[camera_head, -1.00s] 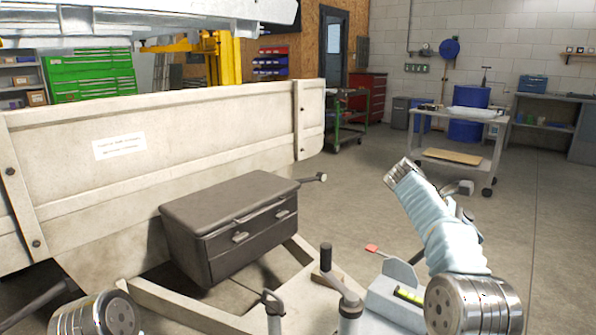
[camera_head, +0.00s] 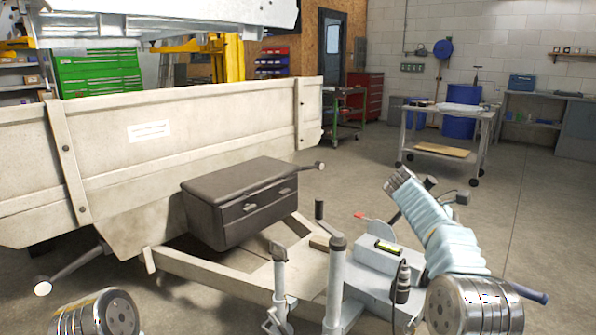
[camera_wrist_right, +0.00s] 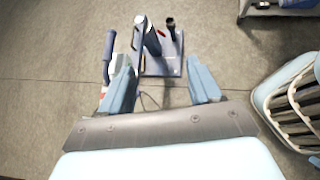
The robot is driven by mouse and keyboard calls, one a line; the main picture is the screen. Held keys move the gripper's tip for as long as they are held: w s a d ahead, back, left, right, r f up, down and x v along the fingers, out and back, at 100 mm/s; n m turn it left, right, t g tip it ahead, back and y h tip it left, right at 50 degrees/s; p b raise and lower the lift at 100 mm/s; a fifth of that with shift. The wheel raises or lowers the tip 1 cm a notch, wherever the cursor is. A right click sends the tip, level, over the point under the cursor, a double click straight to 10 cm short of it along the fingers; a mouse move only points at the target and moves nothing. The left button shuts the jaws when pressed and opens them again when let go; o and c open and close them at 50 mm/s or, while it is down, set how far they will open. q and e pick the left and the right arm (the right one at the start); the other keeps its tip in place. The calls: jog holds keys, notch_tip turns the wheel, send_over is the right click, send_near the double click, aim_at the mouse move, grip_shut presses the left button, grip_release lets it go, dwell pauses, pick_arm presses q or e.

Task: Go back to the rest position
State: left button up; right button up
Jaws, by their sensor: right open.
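My right arm (camera_head: 440,235), in a pale blue sleeve, reaches up and away at the right of the head view. Its fingers cannot be made out there. In the right wrist view my right gripper (camera_wrist_right: 162,85) is open, its two blue fingers wide apart. Of my left arm only a round metal joint (camera_head: 95,315) shows at the bottom left of the head view. My left gripper is out of view.
The cream trailer (camera_head: 200,120) stands ahead and left, with a dark drawer box (camera_head: 235,200) on its drawbar (camera_head: 200,270). The concrete floor (camera_head: 540,220) at right is clear.

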jog(key=w+a+f+n+t+y, duration=0.1)
jog(key=w+a+f, duration=0.1)
jog(key=f, duration=0.8)
jog(key=w+a+f+n+t+y, duration=0.1)
jog(key=a+f+y, duration=0.1)
jog(key=f, duration=0.7)
jog(key=s+a+f+m+t+y, duration=0.1)
jog(key=s+a+f+y, duration=0.2)
jog(key=f, duration=0.5)
jog(key=s+a+f+m+y, duration=0.1)
jog(key=s+a+f, duration=0.1)
jog(key=a+f, duration=0.45)
jog(key=s+a+f+m+y, duration=0.5)
jog(key=s+a+f, duration=0.4)
jog(key=s+f, duration=0.25)
jog(key=s+a+m+t, duration=0.1)
jog(key=s+a+m, duration=0.1)
jog(key=s+m, duration=0.2)
jog(key=s+a+m+y, duration=0.1)
jog(key=s+a+m, duration=0.2)
jog(key=s, duration=0.8)
jog(key=shift+m+t+y, duration=0.3)
jog(key=shift+m+t, duration=0.1)
jog(key=shift+m, duration=0.4)
jog(key=shift+d, duration=0.15)
